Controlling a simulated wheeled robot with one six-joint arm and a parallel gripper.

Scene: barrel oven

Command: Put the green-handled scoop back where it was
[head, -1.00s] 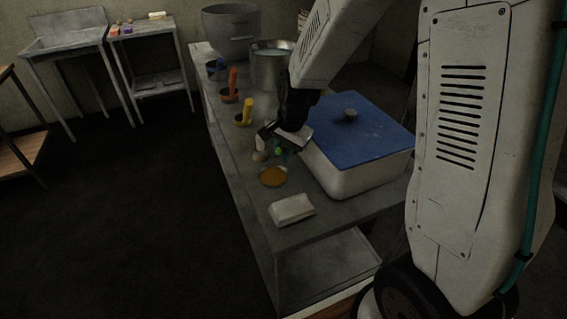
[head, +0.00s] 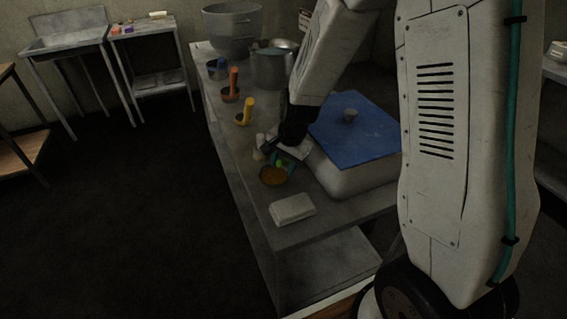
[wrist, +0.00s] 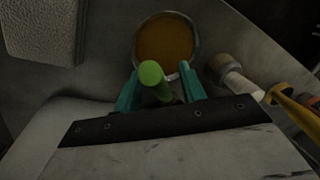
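The green-handled scoop stands on the metal table near its front left edge. In the wrist view its green handle (wrist: 151,73) rises beside a round bowl (wrist: 166,42) with orange-brown contents. The bowl (head: 273,176) also shows in the head view, below my gripper (head: 284,160). In the wrist view my gripper (wrist: 158,90) has its teal fingers apart, one on each side of the handle. A gap shows between the handle and the fingers, so it looks open around the handle. The lower handle is partly hidden by my gripper.
A pale small cylinder (head: 259,154) stands close beside my gripper. Yellow (head: 247,110) and orange (head: 233,77) scoops stand farther back. A white box with a blue lid (head: 352,132) is right of my gripper. A pale block (head: 293,208) lies in front. Pots (head: 271,70) stand behind.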

